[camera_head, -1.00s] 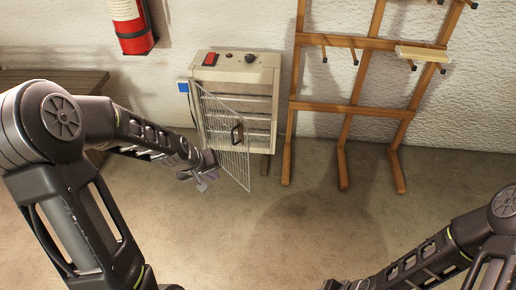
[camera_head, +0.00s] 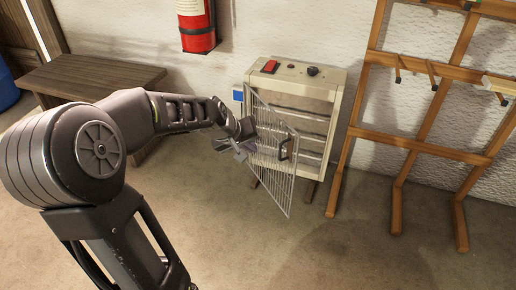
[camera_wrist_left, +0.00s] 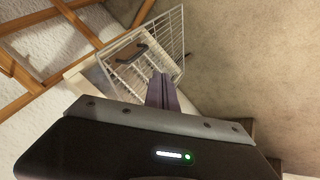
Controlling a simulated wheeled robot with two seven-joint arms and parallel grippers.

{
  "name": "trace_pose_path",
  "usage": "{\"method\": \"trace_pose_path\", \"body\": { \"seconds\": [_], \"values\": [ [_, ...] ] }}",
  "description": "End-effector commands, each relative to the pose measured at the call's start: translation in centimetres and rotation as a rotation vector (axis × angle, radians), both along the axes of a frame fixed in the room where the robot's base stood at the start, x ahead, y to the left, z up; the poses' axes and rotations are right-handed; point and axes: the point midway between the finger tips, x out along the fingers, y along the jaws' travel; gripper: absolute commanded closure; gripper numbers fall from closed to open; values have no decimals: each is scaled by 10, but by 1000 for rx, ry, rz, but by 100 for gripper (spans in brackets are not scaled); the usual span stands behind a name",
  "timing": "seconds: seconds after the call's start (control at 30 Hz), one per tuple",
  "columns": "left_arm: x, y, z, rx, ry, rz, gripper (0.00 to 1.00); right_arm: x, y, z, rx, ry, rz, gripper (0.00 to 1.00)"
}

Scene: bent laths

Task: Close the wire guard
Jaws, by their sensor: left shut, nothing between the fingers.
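The wire guard (camera_head: 270,165) is a pale mesh panel hinged at the left side of a beige heater (camera_head: 330,95). It stands ajar, its free edge swung out from the heater front. Its dark handle (camera_head: 285,148) is near the free edge. My left gripper (camera_head: 243,150) is shut and empty, in front of the guard's hinge-side part; I cannot tell whether it touches. In the left wrist view the shut fingers (camera_wrist_left: 162,92) point at the guard (camera_wrist_left: 165,35), with the handle (camera_wrist_left: 130,53) beyond them. My right gripper is out of view.
A wooden rack (camera_head: 420,145) with pegs stands right of the heater. A dark wooden bench (camera_head: 90,75) is at the left by the wall, and a red extinguisher (camera_head: 198,30) hangs above. The floor (camera_head: 330,240) in front is clear.

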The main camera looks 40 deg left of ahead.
Motion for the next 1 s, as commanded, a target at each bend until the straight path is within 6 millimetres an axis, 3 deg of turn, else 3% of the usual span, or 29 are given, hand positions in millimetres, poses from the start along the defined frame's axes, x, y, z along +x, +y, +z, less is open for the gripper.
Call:
{"method": "trace_pose_path", "body": {
  "seconds": [0.5,0.7,1.0],
  "values": [
    [55,5,-81,-1,2,0,100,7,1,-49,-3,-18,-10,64],
    [80,-13,-74,0,-1,-4,100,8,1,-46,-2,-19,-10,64],
    [87,-17,-73,-1,1,0,100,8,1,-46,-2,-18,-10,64]
  ]
}}
